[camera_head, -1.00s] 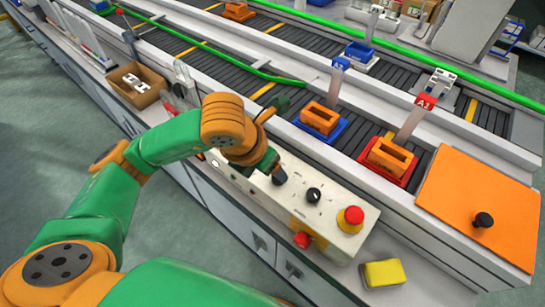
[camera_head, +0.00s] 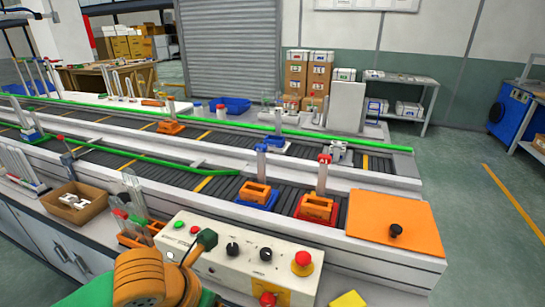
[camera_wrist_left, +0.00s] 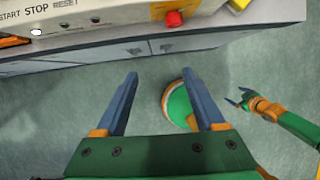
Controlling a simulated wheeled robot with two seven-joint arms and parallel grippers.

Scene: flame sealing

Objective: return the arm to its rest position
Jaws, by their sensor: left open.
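My left arm (camera_head: 145,278) comes in at the bottom left of the head view, in front of the control box (camera_head: 225,262). A dark green part of its wrist overlaps the box's front-left edge. In the left wrist view my left gripper (camera_wrist_left: 160,73) is open and empty, its two blue fingers apart over the grey floor. The box's front edge is beyond the fingertips, apart from them. My right gripper (camera_wrist_left: 242,98) shows small at the right of that view, fingers spread, with nothing between them. It is not in the head view.
The box carries black knobs (camera_head: 232,249) and a red emergency button (camera_head: 303,260). A yellow block (camera_head: 348,300) lies to its right. A cardboard box (camera_head: 75,203) and rack (camera_head: 135,230) stand to the left. Floor between cabinet and robot is open.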

